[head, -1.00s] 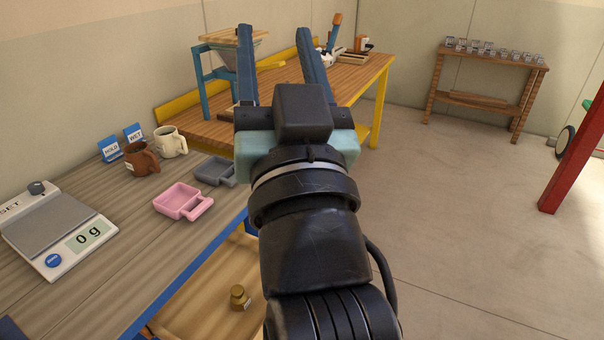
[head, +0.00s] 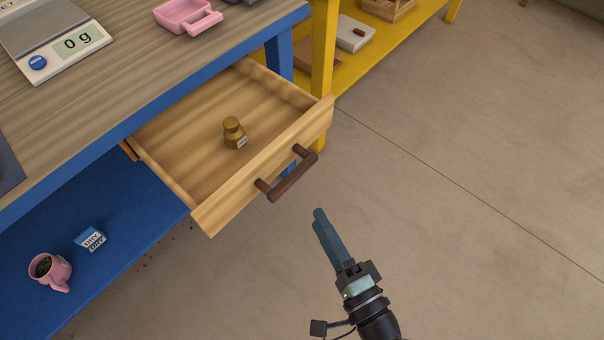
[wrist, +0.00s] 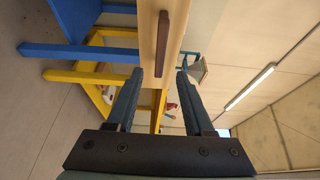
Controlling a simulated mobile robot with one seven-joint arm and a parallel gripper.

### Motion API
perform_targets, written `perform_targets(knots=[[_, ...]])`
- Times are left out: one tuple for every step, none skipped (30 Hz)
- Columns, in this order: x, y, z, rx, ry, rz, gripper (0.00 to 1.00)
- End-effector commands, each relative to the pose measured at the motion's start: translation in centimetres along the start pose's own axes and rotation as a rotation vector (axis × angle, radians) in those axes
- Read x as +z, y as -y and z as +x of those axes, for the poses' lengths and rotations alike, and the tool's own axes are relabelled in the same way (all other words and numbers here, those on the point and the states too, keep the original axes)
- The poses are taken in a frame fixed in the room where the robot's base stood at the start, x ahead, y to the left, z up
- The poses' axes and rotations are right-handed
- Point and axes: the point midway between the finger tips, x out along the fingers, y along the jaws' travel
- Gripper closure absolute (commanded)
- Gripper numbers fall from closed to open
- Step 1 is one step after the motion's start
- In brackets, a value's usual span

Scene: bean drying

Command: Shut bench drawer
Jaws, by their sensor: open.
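The bench drawer (head: 268,165) is pulled out from under the bench top. It is light wood with a dark brown bar handle (head: 288,175) on its front. A small brass weight (head: 234,133) stands inside it. My gripper (head: 319,218) is in front of and below the handle in the head view, apart from it. In the wrist view my gripper (wrist: 156,80) is open and empty, with its two fingers spread. The drawer front (wrist: 150,45) and handle (wrist: 163,42) show beyond the fingertips.
A blue lower shelf (head: 120,210) holds a pink mug (head: 50,270) and a small labelled box (head: 90,238). A yellow bench (head: 324,50) stands beside the drawer. The floor to the right is clear.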

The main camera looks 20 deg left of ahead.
Motion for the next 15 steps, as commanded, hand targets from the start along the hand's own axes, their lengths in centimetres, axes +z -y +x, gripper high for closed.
perform_targets(knots=[[0.1,0.1,0.9,-0.001,0.003,-0.001,0.47],[0.1,0.1,1.4,-0.001,0.004,-0.001,0.47],[0.1,0.2,2.3,-0.001,0.005,-0.002,0.47],[0.1,0.2,2.9,-0.001,0.006,-0.003,0.47],[0.0,0.2,3.6,0.000,0.004,-0.003,0.47],[0.1,0.2,4.5,-0.001,0.005,-0.003,0.47],[0.1,0.2,5.1,-0.001,0.006,-0.003,0.47],[0.0,0.2,5.8,-0.001,0.004,-0.003,0.47],[0.1,0.2,6.6,-0.001,0.005,-0.004,0.47],[0.1,0.2,7.2,-0.001,0.005,-0.003,0.47],[0.1,0.1,7.8,0.000,0.005,-0.003,0.47],[0.0,0.2,8.5,-0.001,0.004,-0.004,0.47],[0.0,0.2,9.0,0.000,0.004,-0.004,0.47],[0.1,0.1,9.5,0.001,0.003,-0.004,0.47],[0.0,0.1,10.0,0.000,0.004,-0.004,0.47]])
